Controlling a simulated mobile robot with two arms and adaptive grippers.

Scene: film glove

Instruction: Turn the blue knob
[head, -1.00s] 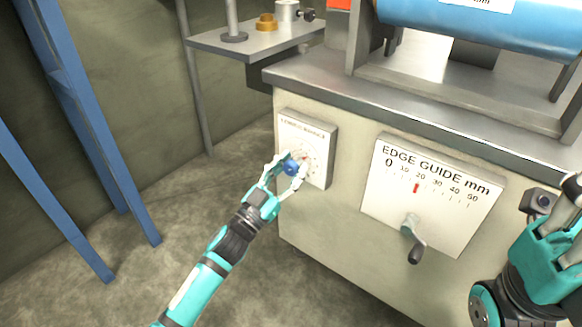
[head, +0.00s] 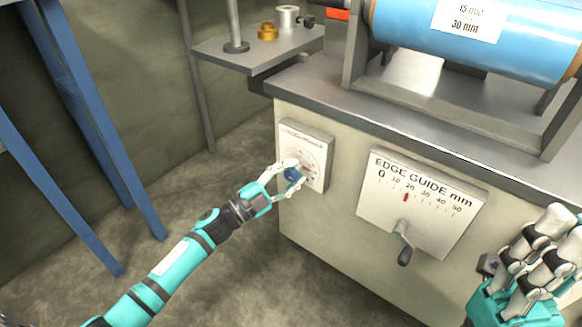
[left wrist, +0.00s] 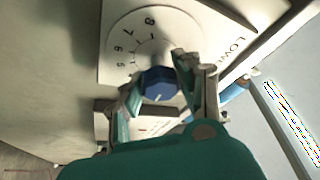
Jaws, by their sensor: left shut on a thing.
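The blue knob (head: 291,174) sits on a white dial plate (head: 318,147) on the machine's front left. The left wrist view shows the knob (left wrist: 158,84) close up, with a light line on its face and dial numbers such as 5, 6, 7 and 8 around it. My left gripper (head: 288,176) is shut on the knob, one finger on each side. In the left wrist view its fingers (left wrist: 160,95) flank the knob. My right gripper (head: 540,255) is at the lower right, away from the knob; its fingers point up and I cannot tell whether they are closed.
The edge guide panel (head: 415,200), with a red pointer and a crank handle (head: 403,243), is right of the dial plate. A blue roller (head: 480,35) lies above on the machine. A side shelf (head: 262,57) juts out left. Blue posts (head: 85,130) stand at far left.

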